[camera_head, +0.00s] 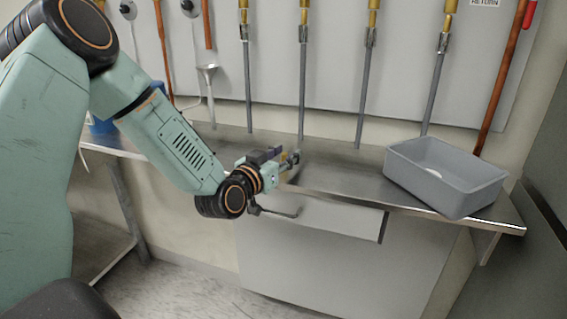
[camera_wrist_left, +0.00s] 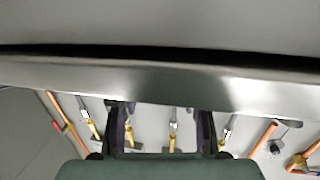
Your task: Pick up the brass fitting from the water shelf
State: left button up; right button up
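The water shelf (camera_head: 345,174) is a long steel ledge along the wall. My left gripper (camera_head: 284,160) is at its front edge, left of the grey bin. In the left wrist view my left gripper (camera_wrist_left: 161,120) has two dark fingers spread wide apart, with nothing visibly held between them. The shelf's steel edge (camera_wrist_left: 160,80) crosses that view just beyond the fingertips. I cannot make out a loose brass fitting on the shelf for certain; my gripper hides part of the surface. My right gripper is not in view.
Several grey hoses with brass-coloured upper ends (camera_head: 303,45) hang on the wall panel. Copper pipes (camera_head: 500,80) run down it. A blue object (camera_head: 100,125) is behind my arm.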

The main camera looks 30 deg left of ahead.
pick_arm(q)
jog(key=shift+w+d, duration=0.1)
jog(key=c, duration=0.7)
grip_shut()
jog(key=shift+r, duration=0.15)
notch_tip(320, 180, up, 9)
jog(key=p, duration=0.4)
jog(key=shift+r, duration=0.3)
